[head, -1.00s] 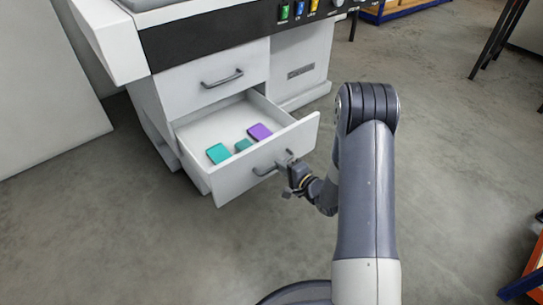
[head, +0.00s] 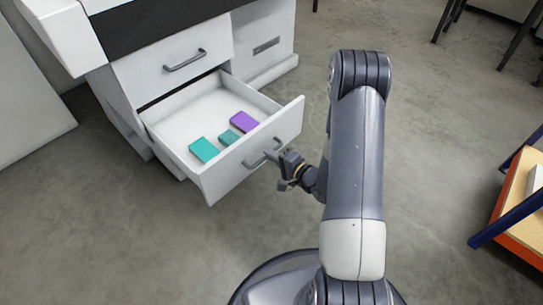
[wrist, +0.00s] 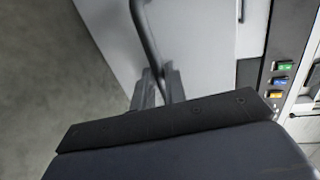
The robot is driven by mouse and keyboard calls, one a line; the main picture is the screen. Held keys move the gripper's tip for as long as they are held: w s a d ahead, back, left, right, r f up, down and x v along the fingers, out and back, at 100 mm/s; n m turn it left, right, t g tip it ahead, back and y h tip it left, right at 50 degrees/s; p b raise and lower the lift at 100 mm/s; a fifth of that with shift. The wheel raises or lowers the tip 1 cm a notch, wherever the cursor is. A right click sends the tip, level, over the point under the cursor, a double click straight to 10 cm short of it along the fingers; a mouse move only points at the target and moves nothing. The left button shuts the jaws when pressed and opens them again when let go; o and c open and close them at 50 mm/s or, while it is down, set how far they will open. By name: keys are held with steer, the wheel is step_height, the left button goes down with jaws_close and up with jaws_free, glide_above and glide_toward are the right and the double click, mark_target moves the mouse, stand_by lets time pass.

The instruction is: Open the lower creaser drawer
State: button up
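The lower creaser drawer (head: 255,150) stands pulled well out of the white cabinet, its inside showing from above. My gripper (head: 284,160) is at the right part of this handle. In the wrist view the handle (wrist: 146,35) runs down between the two fingers of my gripper (wrist: 157,88), which appear closed around it. The contact itself is partly hidden behind the dark gripper body.
The upper drawer (head: 175,65) above is shut, with its own handle (head: 185,60). An orange and blue shelf rack (head: 510,215) stands at the right. Dark table legs are at the back right. The grey floor in front of the drawer is clear.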

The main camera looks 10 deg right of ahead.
steer(key=o, duration=0.4)
steer(key=p+v, duration=0.3)
steer(key=v, duration=0.7)
steer(key=shift+s+d, duration=0.2)
steer(key=shift+s, duration=0.15)
steer(key=shift+r, duration=0.1)
steer(key=b+x, duration=0.3)
steer(key=x, duration=0.8)
